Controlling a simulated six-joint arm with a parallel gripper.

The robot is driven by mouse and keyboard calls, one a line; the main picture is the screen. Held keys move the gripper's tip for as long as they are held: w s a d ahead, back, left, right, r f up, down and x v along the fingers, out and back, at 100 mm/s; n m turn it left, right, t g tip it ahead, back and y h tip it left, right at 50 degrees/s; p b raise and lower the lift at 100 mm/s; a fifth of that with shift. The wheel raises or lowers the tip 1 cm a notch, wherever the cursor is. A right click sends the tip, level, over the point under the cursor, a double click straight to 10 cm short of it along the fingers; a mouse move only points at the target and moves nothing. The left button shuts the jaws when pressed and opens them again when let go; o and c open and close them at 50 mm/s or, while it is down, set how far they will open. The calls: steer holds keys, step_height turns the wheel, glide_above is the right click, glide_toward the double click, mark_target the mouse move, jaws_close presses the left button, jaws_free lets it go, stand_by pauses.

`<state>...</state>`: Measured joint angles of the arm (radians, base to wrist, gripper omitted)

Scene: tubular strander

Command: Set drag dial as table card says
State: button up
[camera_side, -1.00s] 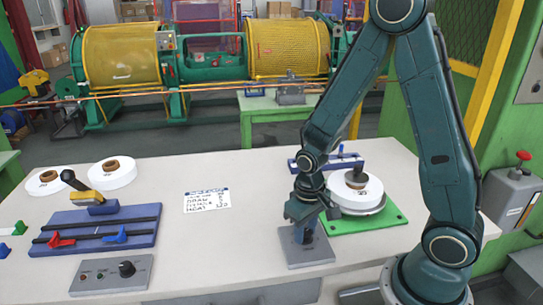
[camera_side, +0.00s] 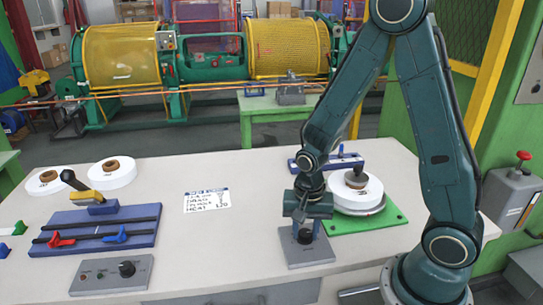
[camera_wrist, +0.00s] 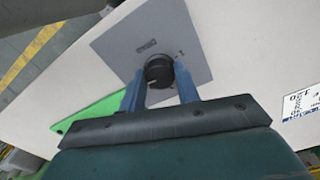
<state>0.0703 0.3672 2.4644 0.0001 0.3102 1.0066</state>
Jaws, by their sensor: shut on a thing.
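The drag dial is a black round knob (camera_wrist: 159,70) on a grey plate (camera_wrist: 112,47) lettered DRAG; the plate also shows at the table's front right in the side view (camera_side: 322,253). My gripper (camera_wrist: 159,82) points down over the plate, its two blue fingers shut on the knob from both sides. A small light mark shows on the knob's near edge; the scale is mostly hidden or too small to read. The white table card (camera_side: 207,200) lies left of the plate and has a DRAG line, its value too small to read. It shows partly at the wrist view's right edge (camera_wrist: 302,100).
A green base (camera_side: 388,220) with a white spool (camera_side: 355,190) stands just behind and right of the plate. A blue slotted board (camera_side: 98,232) with a levered block, a grey knob panel (camera_side: 110,275) and two white reels lie left. The table between is clear.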

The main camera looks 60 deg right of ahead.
mark_target(305, 232)
steer(key=shift+m, duration=0.4)
steer(key=o, duration=1)
steer(key=shift+r, duration=0.1)
steer(key=shift+r, duration=6.85)
steer(key=shift+r, duration=0.1)
